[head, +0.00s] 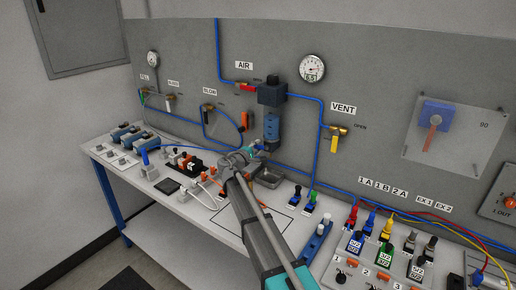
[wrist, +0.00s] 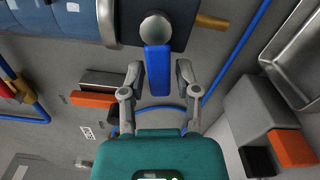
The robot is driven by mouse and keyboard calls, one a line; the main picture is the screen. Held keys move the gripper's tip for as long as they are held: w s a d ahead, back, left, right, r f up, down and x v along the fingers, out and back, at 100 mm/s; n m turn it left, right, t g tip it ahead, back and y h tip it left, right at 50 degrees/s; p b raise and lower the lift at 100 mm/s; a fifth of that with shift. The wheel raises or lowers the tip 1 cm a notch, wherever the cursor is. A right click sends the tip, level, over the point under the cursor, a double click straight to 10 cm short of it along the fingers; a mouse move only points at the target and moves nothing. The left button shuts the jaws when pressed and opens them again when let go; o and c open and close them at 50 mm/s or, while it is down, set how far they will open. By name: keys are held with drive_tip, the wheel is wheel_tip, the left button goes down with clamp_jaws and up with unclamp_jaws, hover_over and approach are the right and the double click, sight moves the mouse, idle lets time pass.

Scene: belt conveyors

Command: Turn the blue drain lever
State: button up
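The blue drain lever (wrist: 158,70) hangs from a round grey knob (wrist: 155,30) in the wrist view. My gripper (wrist: 158,72) is open around it, one finger on each side. A narrow gap shows between the lever and each finger. In the head view my gripper (head: 259,147) is just below the blue filter bowl (head: 271,128), under the dark regulator block (head: 272,92). The lever cannot be made out clearly there.
A small metal tray (head: 270,177) sits on the bench below the bowl. Blue tubing (head: 319,145) runs down beside it, near the yellow VENT lever (head: 334,145). Valves and plugs (head: 190,162) stand to the left on the bench.

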clamp_jaws()
drive_tip(key=shift+f+n, duration=0.1)
drive_tip(key=shift+n, duration=0.2)
drive_tip(key=shift+s+d+f+n+b, duration=0.15)
drive_tip(key=shift+f+n+b, duration=0.35)
drive_tip(key=shift+n, duration=0.6)
drive_tip(key=d+n, duration=0.1)
drive_tip(key=n, duration=0.3)
drive_tip(key=s+d+f+n+b, duration=0.1)
drive_tip(key=n, duration=0.3)
drive_tip(key=s+d+f+n+b, duration=0.1)
drive_tip(key=n, duration=0.3)
drive_tip(key=shift+d+n, duration=0.1)
drive_tip(key=shift+n, duration=0.3)
